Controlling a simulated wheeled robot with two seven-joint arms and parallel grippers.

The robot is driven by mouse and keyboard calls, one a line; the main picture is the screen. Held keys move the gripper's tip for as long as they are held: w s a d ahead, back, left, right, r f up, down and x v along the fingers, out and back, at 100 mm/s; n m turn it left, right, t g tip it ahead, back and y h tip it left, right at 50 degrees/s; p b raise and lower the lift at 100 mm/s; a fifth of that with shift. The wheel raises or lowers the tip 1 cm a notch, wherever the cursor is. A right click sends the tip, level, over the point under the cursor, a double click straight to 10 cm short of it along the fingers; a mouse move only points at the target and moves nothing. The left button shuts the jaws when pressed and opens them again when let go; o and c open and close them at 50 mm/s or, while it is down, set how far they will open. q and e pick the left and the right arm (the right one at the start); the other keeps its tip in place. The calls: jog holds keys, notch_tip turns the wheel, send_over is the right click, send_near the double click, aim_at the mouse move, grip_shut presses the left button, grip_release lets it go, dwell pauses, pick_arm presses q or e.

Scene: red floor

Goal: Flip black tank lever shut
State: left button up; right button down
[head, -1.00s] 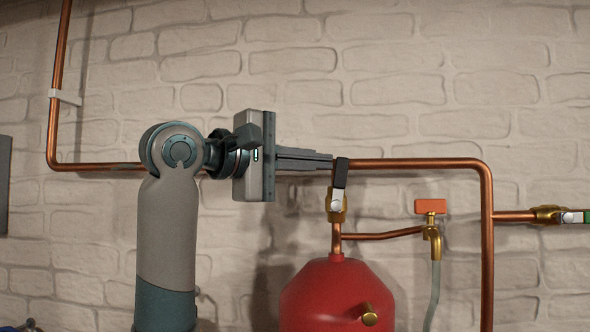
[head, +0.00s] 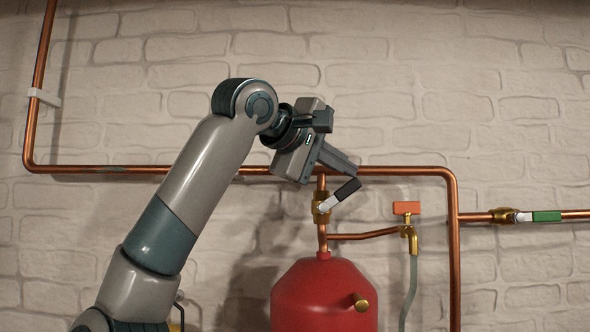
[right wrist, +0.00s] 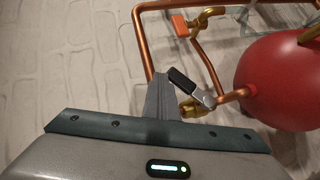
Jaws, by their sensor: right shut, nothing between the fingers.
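The black lever (head: 347,189) has a black grip on a silver arm and sits on a brass valve (head: 321,208) above the red tank (head: 325,297). The lever is tilted, pointing up and to the right. My right gripper (head: 350,168) is shut and empty, with its fingers just above the black grip and angled down to the right. In the right wrist view, the shut fingers (right wrist: 160,100) are beside the black lever (right wrist: 182,80); I cannot tell whether they touch. My left gripper is not in view.
A copper pipe (head: 415,171) runs along the brick wall behind the gripper and bends down at the right. An orange-handled tap (head: 407,208) is right of the lever. A green-handled valve (head: 546,216) is farther right.

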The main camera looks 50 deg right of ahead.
jog(key=s+d+f+m+y, duration=0.1)
jog(key=s+d+f+t+y+b, duration=0.1)
jog(key=f, duration=0.1)
jog(key=shift+s+d+f+m, duration=0.3)
jog(key=shift+s+d+m, duration=0.1)
dwell(0.4)
jog(key=shift+a, duration=0.15)
jog(key=shift+r, duration=0.1)
